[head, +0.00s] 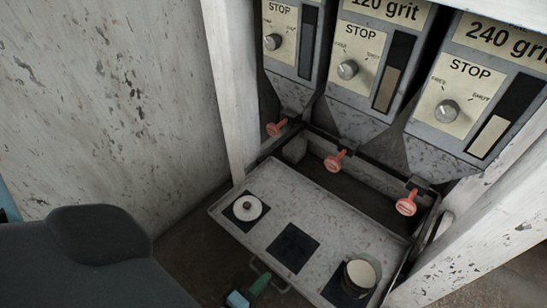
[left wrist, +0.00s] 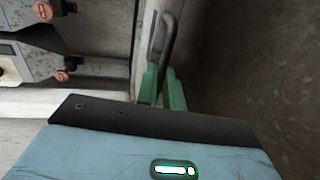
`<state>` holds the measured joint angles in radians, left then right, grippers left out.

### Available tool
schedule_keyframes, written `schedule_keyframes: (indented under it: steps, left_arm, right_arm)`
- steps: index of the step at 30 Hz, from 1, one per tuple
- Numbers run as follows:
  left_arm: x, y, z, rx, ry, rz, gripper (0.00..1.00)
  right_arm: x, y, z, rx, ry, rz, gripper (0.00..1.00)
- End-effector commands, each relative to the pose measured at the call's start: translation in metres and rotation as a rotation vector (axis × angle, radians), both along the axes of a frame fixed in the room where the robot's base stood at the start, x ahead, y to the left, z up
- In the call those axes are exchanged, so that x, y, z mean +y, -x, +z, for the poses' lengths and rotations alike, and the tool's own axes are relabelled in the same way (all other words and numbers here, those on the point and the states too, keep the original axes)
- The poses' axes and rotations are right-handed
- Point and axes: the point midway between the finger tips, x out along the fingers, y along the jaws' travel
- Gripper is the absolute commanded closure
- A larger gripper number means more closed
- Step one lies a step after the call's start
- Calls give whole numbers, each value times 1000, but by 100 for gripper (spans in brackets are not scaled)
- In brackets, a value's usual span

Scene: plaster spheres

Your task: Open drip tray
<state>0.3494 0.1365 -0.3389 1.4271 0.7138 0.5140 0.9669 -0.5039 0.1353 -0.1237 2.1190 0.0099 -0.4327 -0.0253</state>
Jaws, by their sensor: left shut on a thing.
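The drip tray (head: 318,212) is a speckled grey, shallow tray with a low rim. It sits below the hoppers and extends out past the white posts towards me, with a dark gap behind it. Its thin bar handle (head: 278,282) is on the front edge and shows as a dark loop in the left wrist view (left wrist: 170,38). My left gripper (head: 261,282) is at this handle, its green fingers (left wrist: 162,90) shut on the bar. The fingers hide part of the bar. My right gripper is not in view.
On the tray are a pale disc with a brown knob (head: 247,208), an empty black square (head: 293,248) and a dark pot with cream contents (head: 360,274). Red valve handles (head: 335,161) hang above its back. White posts (head: 232,90) flank it. Floor in front looks clear.

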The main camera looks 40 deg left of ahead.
Motion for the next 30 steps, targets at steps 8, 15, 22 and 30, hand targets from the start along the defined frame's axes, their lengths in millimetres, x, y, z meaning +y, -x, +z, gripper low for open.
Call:
schedule_keyframes:
  steps: [8,15,22,30]
  left_arm:
    - [0,16,0,-1,1,0,100]
    - [0,17,0,-1,1,0,100]
    - [0,17,0,-1,0,0,76]
    - [0,16,0,-1,0,0,69]
  right_arm:
    - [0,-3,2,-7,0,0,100]
    - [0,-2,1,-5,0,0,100]
    - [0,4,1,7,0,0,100]
    - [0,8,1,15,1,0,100]
